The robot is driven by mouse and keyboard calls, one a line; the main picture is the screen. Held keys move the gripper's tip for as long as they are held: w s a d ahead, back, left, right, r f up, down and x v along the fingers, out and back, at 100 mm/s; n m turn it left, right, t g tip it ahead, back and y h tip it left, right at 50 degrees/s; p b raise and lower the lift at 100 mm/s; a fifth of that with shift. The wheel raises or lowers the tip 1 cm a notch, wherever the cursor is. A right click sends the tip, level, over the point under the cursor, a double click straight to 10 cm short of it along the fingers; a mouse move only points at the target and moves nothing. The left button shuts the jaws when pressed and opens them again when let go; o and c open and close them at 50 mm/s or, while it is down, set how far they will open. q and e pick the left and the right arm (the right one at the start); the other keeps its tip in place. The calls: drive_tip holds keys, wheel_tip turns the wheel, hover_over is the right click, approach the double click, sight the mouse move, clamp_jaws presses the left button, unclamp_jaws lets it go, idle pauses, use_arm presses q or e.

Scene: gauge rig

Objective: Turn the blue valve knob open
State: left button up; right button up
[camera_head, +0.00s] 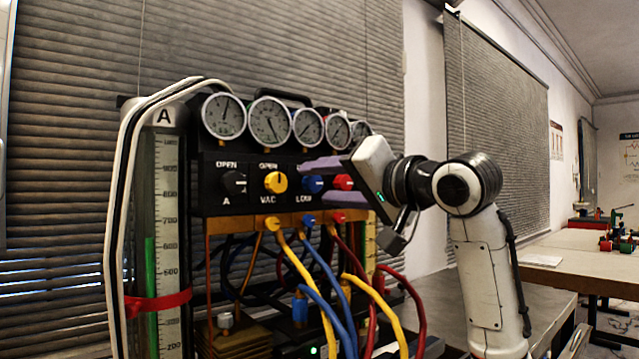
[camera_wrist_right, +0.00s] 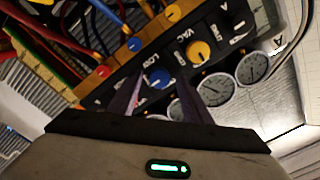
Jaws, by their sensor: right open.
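The blue valve knob (camera_head: 312,184), marked LOW, sits on the black panel (camera_head: 215,200) between the yellow VAC knob (camera_head: 276,182) and a red knob (camera_head: 343,182). It also shows in the right wrist view (camera_wrist_right: 159,78). My right gripper (camera_head: 311,183) reaches in from the right and is open. One purple-grey finger is above the blue knob and one below it. In the right wrist view the fingers (camera_wrist_right: 160,83) flank the knob with gaps on both sides. How deep the fingertips reach around it I cannot tell. My left gripper is not in view.
Several round gauges (camera_head: 268,121) sit close above the knobs. Yellow, blue and red hoses (camera_head: 330,275) hang from the brass-coloured manifold below (camera_head: 240,224). A table (camera_head: 575,250) is far right.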

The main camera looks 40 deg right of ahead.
drive_tip(key=shift+w, duration=0.8)
drive_tip(key=c, duration=1.1)
drive_tip(key=shift+o, duration=0.2)
